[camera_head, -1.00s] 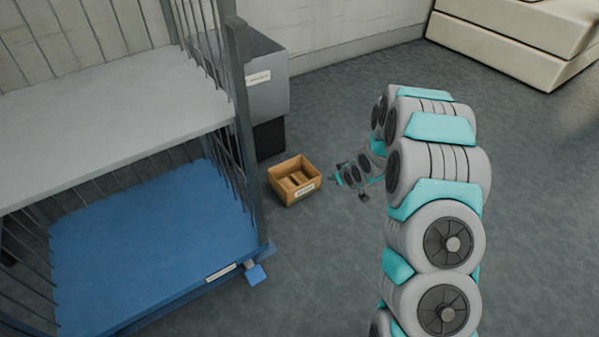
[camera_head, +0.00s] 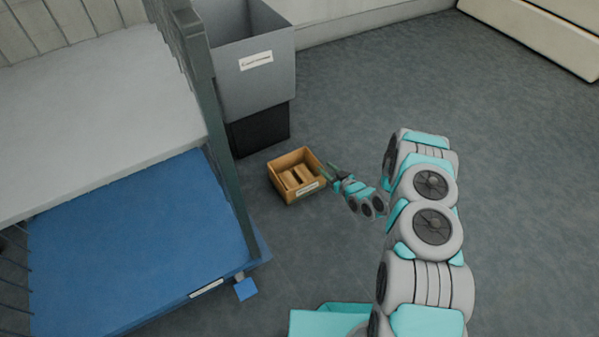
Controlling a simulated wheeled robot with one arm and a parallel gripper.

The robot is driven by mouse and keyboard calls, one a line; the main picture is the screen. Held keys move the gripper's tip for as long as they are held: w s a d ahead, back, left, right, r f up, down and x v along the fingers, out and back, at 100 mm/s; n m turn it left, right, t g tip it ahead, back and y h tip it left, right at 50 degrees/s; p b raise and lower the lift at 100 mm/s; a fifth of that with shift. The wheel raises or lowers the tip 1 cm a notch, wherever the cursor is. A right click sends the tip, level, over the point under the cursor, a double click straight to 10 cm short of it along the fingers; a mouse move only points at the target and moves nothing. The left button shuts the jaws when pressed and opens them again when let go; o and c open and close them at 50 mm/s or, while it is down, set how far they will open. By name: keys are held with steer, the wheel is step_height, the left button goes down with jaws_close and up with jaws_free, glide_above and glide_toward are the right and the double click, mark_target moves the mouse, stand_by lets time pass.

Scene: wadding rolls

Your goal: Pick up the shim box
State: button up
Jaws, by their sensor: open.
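The shim box (camera_head: 312,190) is a small open-topped wooden box with a white label on its front and several wooden pieces inside. It stands on the grey floor. My gripper (camera_head: 328,171) is open at the right side of the box, with its fingers close to the right rim. I cannot tell whether a finger touches or straddles the wall. My arm reaches in from the lower right.
A blue-decked rack (camera_head: 130,240) with a grey upper shelf stands to the left. A grey labelled bin (camera_head: 255,85) on a black base is behind the box. Open floor (camera_head: 510,150) lies to the right. Pale stacked blocks (camera_head: 550,35) are at the back right.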

mark_target(316, 159)
steer(key=shift+x, duration=3.9)
steer(key=shift+r, duration=0.15)
jaws_close()
